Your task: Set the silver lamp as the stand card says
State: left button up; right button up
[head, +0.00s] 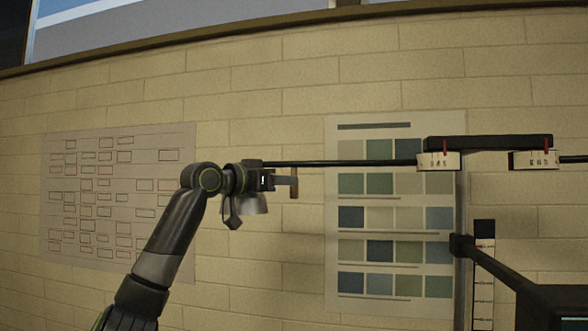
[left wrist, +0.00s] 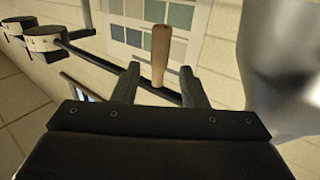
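The silver lamp (head: 252,203) hangs under the left end of a thin dark horizontal rod, partly behind my left gripper. In the left wrist view a large blurred grey shape at the right looks like the lamp (left wrist: 285,70). A brown handle (head: 294,183) stands upright by the rod; it also shows in the left wrist view (left wrist: 160,55). My left gripper (head: 284,181) is open, its fingers on either side of the handle's lower end with visible gaps. I see no readable stand card. My right gripper is not in view.
Two white drum dials (head: 438,161) (head: 534,160) with red pointers sit under a black bar (head: 488,142) at the right. A black arm with a clamp (head: 462,246) and a marked vertical scale (head: 484,275) stand below. A swatch chart (head: 380,305) and box chart (head: 120,200) hang on the brick wall.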

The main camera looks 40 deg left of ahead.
aim_at(291, 196)
pick_arm(q)
jog(key=w, duration=0.1)
jog(key=w+p, duration=0.1)
jog(key=w, duration=0.1)
jog(key=shift+w+d+r+p, duration=0.2)
jog(key=shift+w+d+p, duration=0.05)
jog(key=shift+p, duration=0.1)
jog(key=shift+w+f, duration=0.2)
jog(key=shift+w, duration=0.4)
jog(key=shift+s, duration=0.15)
jog(key=shift+c, duration=0.2)
grip_shut()
